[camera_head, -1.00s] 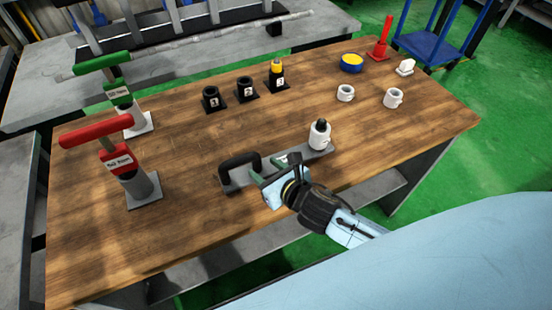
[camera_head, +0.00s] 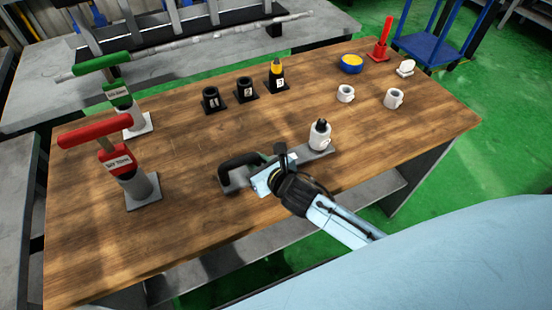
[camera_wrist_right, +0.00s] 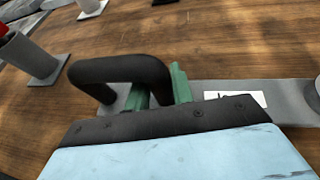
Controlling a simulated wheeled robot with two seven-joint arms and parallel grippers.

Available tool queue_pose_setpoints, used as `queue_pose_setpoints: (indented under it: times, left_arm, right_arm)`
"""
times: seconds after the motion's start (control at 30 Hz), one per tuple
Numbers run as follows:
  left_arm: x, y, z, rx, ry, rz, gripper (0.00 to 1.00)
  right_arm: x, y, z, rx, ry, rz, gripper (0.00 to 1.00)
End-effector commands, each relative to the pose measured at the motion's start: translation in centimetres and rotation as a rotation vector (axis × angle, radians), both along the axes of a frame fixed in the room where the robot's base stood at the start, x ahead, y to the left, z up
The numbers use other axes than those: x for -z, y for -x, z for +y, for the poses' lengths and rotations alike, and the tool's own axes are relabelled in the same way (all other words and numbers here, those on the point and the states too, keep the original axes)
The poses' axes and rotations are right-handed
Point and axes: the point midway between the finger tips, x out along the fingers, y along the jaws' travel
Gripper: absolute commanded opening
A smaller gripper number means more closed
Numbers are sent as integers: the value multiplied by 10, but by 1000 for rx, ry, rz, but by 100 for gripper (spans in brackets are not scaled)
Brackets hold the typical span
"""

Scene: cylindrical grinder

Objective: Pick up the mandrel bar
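The mandrel bar is likely the flat grey bar (camera_head: 312,155) on the wooden table, with a black arched handle (camera_head: 240,167) at its left and a white cylinder with a dark tip (camera_head: 320,135) at its right. My right gripper (camera_head: 262,180) is at the right end of the handle. In the right wrist view, the green fingers (camera_wrist_right: 160,90) stand on either side of that handle end (camera_wrist_right: 150,70), close to it. The frames do not show whether they press on it. The grey bar (camera_wrist_right: 285,98) lies flat. My left gripper is not in view.
Red-handled (camera_head: 130,168) and green-handled (camera_head: 120,98) gauges stand at the left. Several black holders (camera_head: 246,90) stand behind the bar. White rings (camera_head: 394,98), a blue-yellow dish (camera_head: 350,64) and a red object (camera_head: 381,45) are at the back right. The table's front left is clear.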

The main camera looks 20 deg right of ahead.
Motion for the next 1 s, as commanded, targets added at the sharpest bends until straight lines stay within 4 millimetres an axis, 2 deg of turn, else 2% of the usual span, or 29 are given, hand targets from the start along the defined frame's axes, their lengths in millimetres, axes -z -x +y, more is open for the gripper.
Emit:
queue_pose_setpoints:
  times: [0.03,0.13,0.6,0.77,1.0]
  left_arm:
    - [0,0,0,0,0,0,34]
    - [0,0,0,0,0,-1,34]
    - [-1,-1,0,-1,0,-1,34]
    - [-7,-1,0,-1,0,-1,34]
    - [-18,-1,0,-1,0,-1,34]
  right_arm:
    - [0,0,0,0,0,0,13]
    - [0,0,0,0,0,0,0]
    - [-7,-2,0,-3,3,-11,0]
    - [-28,-2,0,-4,5,-14,0]
    - [-72,-2,0,-4,5,-14,0]
